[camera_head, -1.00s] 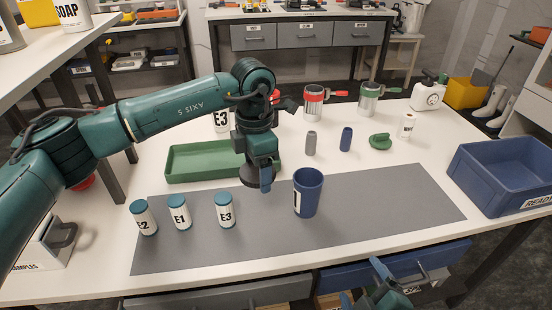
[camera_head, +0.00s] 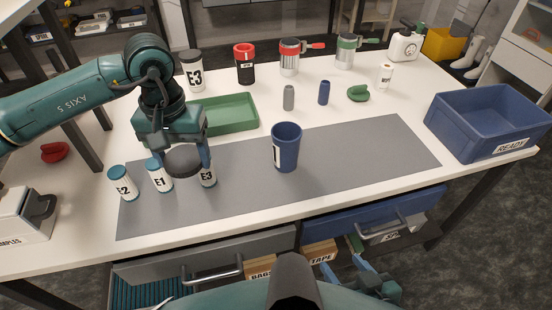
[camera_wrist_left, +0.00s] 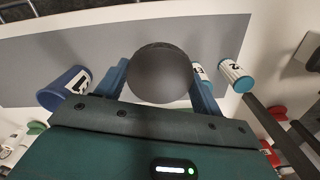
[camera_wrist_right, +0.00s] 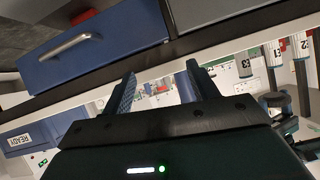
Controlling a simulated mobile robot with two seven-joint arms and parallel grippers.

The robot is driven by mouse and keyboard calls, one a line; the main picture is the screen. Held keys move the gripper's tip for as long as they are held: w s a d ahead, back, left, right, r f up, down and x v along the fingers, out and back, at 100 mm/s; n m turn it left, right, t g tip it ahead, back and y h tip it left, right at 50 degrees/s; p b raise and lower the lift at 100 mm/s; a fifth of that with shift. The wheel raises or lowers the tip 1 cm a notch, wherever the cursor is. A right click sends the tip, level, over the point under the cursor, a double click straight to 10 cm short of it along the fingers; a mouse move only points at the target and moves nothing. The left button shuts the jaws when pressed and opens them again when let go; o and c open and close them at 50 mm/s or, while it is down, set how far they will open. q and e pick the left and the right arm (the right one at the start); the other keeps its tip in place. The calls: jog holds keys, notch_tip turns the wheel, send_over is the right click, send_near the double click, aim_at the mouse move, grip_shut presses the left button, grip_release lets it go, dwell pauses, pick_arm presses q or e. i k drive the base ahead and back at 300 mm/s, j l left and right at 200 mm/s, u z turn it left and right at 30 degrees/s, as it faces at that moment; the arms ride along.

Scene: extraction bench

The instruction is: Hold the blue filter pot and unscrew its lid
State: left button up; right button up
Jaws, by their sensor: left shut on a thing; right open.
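The blue filter pot (camera_head: 288,152) stands upright on the grey mat, its top open and without a lid. It also shows at the left in the left wrist view (camera_wrist_left: 66,86). My left gripper (camera_head: 184,164) is shut on a dark round lid (camera_head: 182,158), left of the pot and clear of it. The lid shows between the fingers in the left wrist view (camera_wrist_left: 160,72). My right gripper (camera_wrist_right: 161,69) is open and empty, low in front of the bench by the drawers.
A green tray (camera_head: 231,126) lies behind. A blue crate (camera_head: 480,134) is at the right. The mat (camera_head: 370,150) right of the pot is clear.

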aim_at(286, 136)
jog(key=i+l, duration=0.15)
jog(key=l, duration=0.3)
jog(key=i+l, duration=0.1)
jog(key=l, duration=0.35)
jog(key=i+l+u, duration=0.1)
jog(key=l, duration=0.35)
jog(key=i+l, duration=0.2)
jog(key=l, duration=0.25)
